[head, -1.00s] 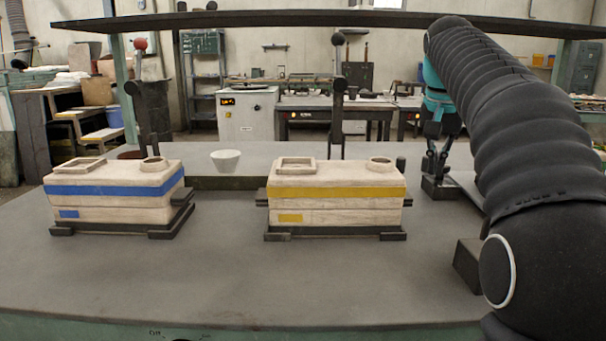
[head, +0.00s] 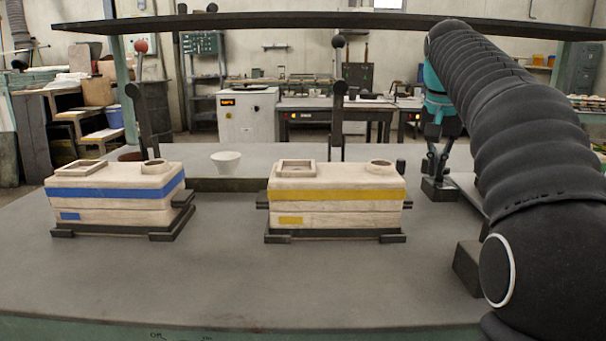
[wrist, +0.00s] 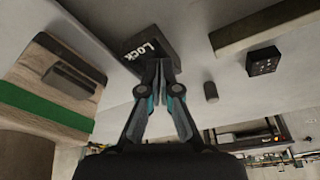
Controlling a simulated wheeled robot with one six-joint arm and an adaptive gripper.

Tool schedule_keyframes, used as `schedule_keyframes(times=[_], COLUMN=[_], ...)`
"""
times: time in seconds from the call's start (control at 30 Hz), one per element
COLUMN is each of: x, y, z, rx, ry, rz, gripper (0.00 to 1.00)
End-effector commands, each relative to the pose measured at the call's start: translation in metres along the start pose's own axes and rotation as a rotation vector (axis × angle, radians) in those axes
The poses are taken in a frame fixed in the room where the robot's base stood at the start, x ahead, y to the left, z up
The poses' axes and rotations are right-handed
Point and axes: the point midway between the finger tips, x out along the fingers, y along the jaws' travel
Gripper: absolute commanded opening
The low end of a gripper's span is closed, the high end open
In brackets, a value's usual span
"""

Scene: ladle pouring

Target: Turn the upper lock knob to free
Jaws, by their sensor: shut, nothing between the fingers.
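My gripper (head: 434,174) is at the right rear of the table in the head view, pointing down just above a small dark block (head: 438,190). In the wrist view, my gripper (wrist: 161,66) is shut, with its fingertips together and nothing between them. The tips are at the near edge of a dark block marked LOCK (wrist: 148,46); I cannot tell whether they touch it. The fingers hide part of that block. I cannot make out a separate upper knob or its turn position.
A yellow-striped mould (head: 336,193) and a blue-striped mould (head: 115,196) stand on the table (head: 250,280), with a white cup (head: 226,162) behind. A green-striped box (wrist: 42,100) and a dark peg (wrist: 210,92) are near my gripper. An overhead shelf (head: 290,24) spans the back.

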Motion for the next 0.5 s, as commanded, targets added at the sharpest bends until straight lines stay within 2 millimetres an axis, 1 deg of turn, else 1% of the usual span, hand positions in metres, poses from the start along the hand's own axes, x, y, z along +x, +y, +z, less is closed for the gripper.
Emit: schedule_keyframes(times=[0.5], x=[-0.0011], y=[0.0036], z=[-0.0006], rx=[0.001], ry=[0.002], rz=[0.001], gripper=[0.00])
